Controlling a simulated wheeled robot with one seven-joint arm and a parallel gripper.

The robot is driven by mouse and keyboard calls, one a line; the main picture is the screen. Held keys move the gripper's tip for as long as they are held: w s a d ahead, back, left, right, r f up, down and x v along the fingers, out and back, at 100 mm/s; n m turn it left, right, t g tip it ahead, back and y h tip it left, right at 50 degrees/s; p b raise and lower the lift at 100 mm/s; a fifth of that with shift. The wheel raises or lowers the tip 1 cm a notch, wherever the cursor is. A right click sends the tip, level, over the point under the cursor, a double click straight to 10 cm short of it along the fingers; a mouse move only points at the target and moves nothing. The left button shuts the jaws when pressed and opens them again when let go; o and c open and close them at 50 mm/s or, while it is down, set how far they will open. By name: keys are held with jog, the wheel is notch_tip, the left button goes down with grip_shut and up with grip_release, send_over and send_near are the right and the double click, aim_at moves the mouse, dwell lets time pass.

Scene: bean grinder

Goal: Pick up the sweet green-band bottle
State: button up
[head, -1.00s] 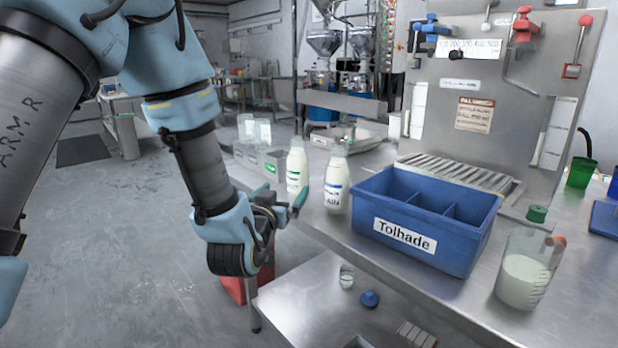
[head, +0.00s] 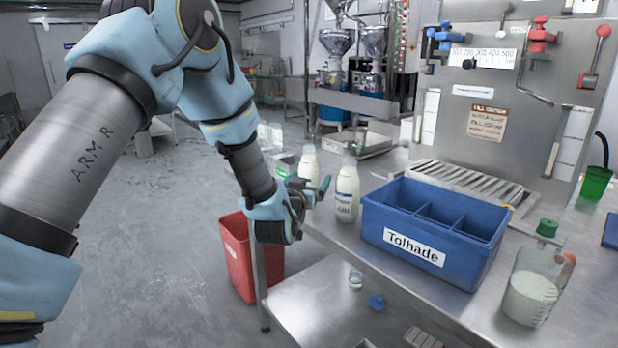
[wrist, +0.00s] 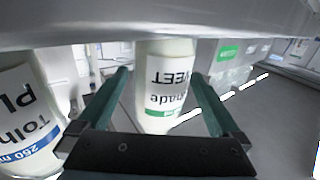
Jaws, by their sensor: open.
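The sweet green-band bottle (head: 308,164) is white and stands upright at the left end of the steel counter, its lower part hidden behind my gripper in the head view. In the wrist view the green-band bottle (wrist: 163,75) shows "SWEET" lettering and lies between the lines of my two fingers. My gripper (head: 319,187) is open in front of it; its green fingers also show in the wrist view (wrist: 158,88). I cannot tell whether they touch the bottle. A blue-band bottle (head: 347,194) stands just to the right, and it also shows in the wrist view (wrist: 28,125).
A blue divided crate (head: 378,227) labelled "Tolhade" stands right of the bottles. A measuring jug (head: 532,298) with white contents is at far right. Grey boxes (wrist: 212,70) sit beside the green-band bottle. A red bin (head: 236,262) stands on the floor below my arm.

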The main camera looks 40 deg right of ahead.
jog(key=c, duration=1.4)
jog(key=shift+o, duration=0.2)
